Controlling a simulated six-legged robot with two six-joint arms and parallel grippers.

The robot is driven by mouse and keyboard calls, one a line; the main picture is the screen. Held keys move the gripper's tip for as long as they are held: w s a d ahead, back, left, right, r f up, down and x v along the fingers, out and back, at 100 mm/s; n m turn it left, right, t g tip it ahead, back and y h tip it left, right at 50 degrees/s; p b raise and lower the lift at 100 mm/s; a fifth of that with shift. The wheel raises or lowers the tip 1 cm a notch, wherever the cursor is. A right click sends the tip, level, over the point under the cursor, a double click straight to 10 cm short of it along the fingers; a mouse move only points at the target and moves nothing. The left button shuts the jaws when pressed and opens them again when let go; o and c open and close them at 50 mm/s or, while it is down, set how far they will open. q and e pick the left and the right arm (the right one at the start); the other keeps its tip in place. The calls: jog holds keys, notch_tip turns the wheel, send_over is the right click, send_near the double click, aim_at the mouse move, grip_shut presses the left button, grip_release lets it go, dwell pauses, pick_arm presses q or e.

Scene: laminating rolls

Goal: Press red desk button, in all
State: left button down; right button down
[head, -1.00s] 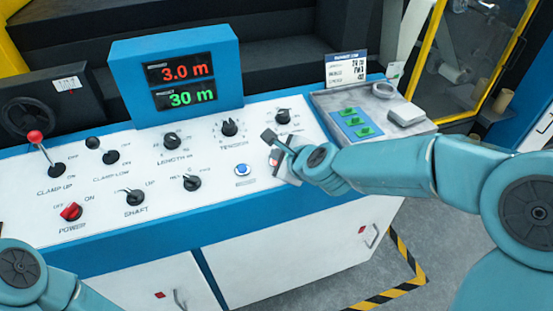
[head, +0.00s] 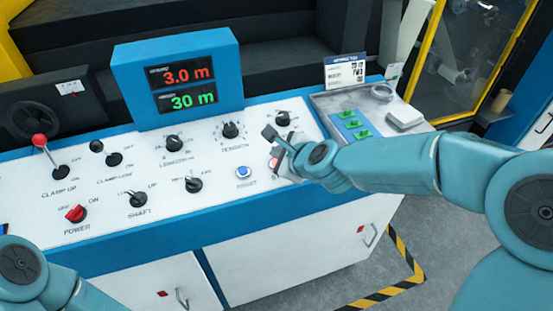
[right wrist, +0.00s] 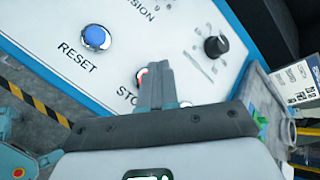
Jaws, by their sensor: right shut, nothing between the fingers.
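The red button (right wrist: 141,76) shows as a sliver beside my right gripper's fingertips (right wrist: 158,68) in the right wrist view, by a partly covered label starting "STO". The rest is hidden behind the fingers. In the head view a bit of red (head: 274,163) shows beside the right gripper (head: 281,153), which is over the panel's right part. The right gripper is shut and empty. I cannot tell whether the fingertips touch the button. My left gripper is out of view; only part of the left arm shows at lower left.
The blue RESET button (head: 243,173) sits left of the red one. The white control panel (head: 100,221) carries several knobs, a red-topped clamp lever (head: 39,141) and a red power switch (head: 76,213). A display box (head: 178,78) stands behind. A grey tray (head: 324,103) lies right.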

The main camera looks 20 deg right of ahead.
jog(key=r+p, duration=0.1)
jog(key=r, duration=0.1)
jog(key=s+r+p, duration=0.1)
jog(key=r+p, duration=0.1)
jog(key=shift+r, duration=0.15)
jog(key=shift+w, duration=0.1)
dwell(0.7)
